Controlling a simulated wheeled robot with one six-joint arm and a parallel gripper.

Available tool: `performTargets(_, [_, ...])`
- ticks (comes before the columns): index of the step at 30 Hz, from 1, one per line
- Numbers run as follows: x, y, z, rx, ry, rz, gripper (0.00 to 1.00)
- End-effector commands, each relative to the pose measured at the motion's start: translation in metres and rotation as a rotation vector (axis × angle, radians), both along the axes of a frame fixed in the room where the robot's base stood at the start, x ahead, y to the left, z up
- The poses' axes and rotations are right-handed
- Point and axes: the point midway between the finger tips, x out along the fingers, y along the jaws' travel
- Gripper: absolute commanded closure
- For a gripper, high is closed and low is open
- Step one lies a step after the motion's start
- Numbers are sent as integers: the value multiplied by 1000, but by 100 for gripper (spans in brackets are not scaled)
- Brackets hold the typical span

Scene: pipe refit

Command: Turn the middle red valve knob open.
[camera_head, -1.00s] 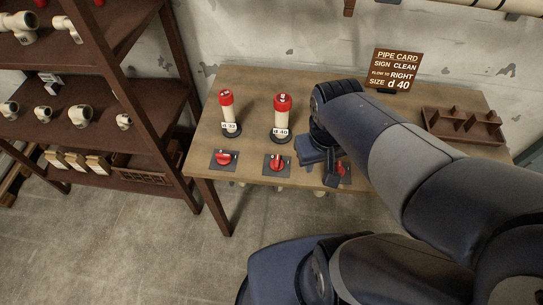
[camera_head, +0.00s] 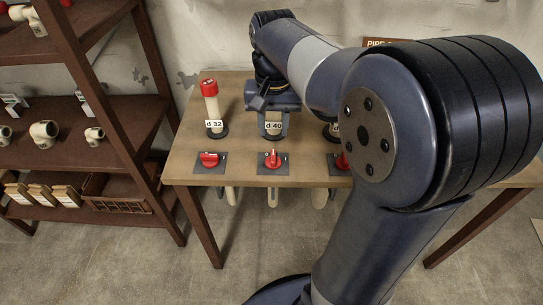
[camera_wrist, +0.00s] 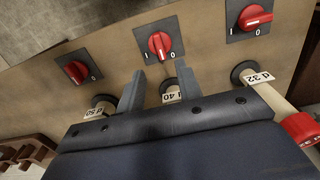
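The middle red valve knob (camera_head: 273,159) sits on a grey plate below the d 40 label. Its handle stands nearly upright in the head view, unlike the left red knob (camera_head: 209,159), whose handle lies sideways. In the wrist view the middle knob (camera_wrist: 160,45) is just beyond my gripper (camera_wrist: 160,70). The two fingers are open and apart, one toward each side of the knob, with nothing between them. They do not appear to touch it. My gripper hides most of the d 40 tube. The right red knob (camera_head: 342,161) is partly covered by my arm; it also shows in the wrist view (camera_wrist: 75,71).
The d 32 tube (camera_head: 211,106), with a red cap, stands at the left on the table (camera_head: 184,160). The d 50 tube base (camera_wrist: 101,106) shows near my gripper. A brown shelf (camera_head: 91,101) with fittings stands left. My arm covers most of the sign.

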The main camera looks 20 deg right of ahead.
Motion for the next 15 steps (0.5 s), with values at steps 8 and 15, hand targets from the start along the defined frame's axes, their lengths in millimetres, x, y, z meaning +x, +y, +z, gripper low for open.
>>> performTargets(8, [-1,0,-58,0,3,1,66])
performTargets(15, [-1,0,-85,0,2,2,66])
